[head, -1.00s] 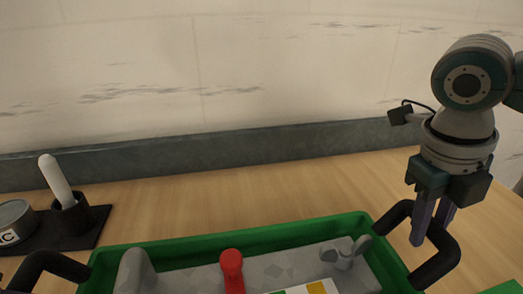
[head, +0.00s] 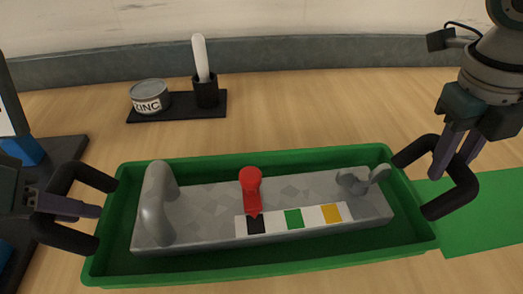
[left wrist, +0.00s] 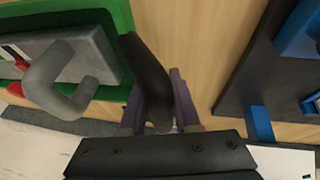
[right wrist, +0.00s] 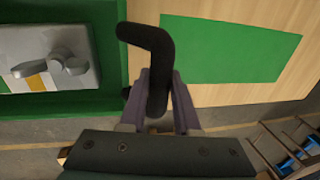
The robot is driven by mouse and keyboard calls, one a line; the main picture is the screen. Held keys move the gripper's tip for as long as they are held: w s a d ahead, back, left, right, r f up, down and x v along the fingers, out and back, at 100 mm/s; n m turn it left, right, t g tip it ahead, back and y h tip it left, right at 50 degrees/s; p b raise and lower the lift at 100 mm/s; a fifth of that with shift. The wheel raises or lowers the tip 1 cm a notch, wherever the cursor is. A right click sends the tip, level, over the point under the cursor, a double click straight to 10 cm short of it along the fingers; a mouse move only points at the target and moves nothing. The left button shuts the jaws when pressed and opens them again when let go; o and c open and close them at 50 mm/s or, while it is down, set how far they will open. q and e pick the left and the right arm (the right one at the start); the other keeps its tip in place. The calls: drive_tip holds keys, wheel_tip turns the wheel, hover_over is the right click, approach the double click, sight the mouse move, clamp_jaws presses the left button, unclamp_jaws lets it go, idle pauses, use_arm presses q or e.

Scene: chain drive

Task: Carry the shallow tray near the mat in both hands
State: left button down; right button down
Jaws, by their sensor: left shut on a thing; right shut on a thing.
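The shallow green tray (head: 260,269) lies across the middle of the head view, with a black handle at each end. A grey block (head: 205,205) with a grey loop, a red lever (head: 250,190), a wing-shaped grey knob and coloured squares sits in it. My left gripper (head: 95,210) is shut on the left black handle (left wrist: 145,75). My right gripper (head: 440,170) is shut on the right black handle (right wrist: 157,60). The green mat (head: 485,220) lies flat on the table just right of the tray, partly hidden behind the right handle. I cannot tell the tray's height above the table.
A tin marked ZINC (head: 149,96) and a black cup (head: 206,92) with a white stick stand on a dark base behind the tray. A dark board with blue parts (head: 22,150) lies at the left.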

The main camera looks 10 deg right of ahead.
use_arm(q)
drive_tip(key=shift+w+d+r, duration=0.1)
drive_tip(key=shift+w+d, duration=0.05)
use_arm(e)
drive_tip(key=shift+w+d+r, duration=0.15)
drive_tip(key=shift+d, duration=0.05)
use_arm(q)
drive_tip(key=shift+f, duration=0.2)
use_arm(e)
drive_tip(key=shift+f, duration=0.25)
